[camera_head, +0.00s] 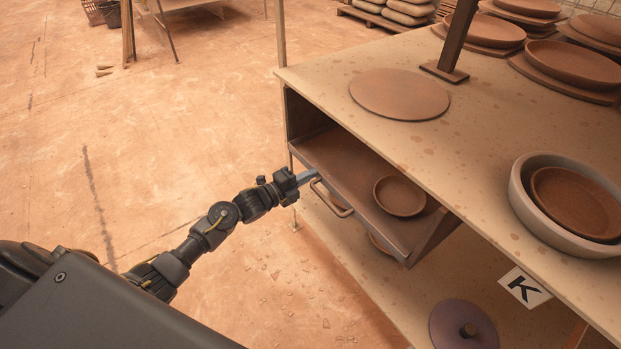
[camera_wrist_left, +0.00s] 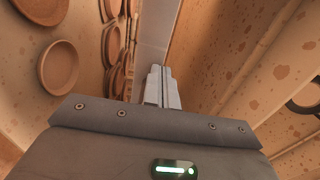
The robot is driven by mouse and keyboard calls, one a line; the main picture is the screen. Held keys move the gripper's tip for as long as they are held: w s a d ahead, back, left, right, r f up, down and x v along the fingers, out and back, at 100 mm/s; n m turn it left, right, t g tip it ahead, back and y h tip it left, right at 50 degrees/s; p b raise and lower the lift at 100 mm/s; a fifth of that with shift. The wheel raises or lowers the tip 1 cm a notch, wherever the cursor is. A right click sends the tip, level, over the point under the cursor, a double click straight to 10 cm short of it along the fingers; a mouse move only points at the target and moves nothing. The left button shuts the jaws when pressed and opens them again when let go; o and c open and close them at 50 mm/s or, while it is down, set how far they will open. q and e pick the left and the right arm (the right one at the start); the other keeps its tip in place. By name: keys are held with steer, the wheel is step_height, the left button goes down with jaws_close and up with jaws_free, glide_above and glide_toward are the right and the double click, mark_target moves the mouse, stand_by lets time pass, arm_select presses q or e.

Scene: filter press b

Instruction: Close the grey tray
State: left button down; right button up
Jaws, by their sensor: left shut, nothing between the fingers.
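The grey tray (camera_head: 352,185) is a drawer under the table top, pulled partly out, with a brown round dish (camera_head: 399,196) inside it. Its bar handle (camera_head: 331,198) is on the front face. My left gripper (camera_head: 308,176) is shut and empty, with its fingertips close to the tray's front edge near the left end of the handle; I cannot tell whether they touch. The shut fingers (camera_wrist_left: 160,88) also show in the left wrist view, pointing along a pale grey surface. My right gripper is not in view.
The table top (camera_head: 450,120) above the tray holds a flat brown disc (camera_head: 399,94), a grey bowl (camera_head: 570,203) and several plates. A lower shelf bears a dark lid (camera_head: 464,325). A card marked K (camera_head: 524,287) hangs on the table edge. The floor at left is open.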

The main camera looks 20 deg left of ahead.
arm_select(q)
steer(key=shift+w+d+r, duration=0.15)
steer(key=shift+r, duration=0.1)
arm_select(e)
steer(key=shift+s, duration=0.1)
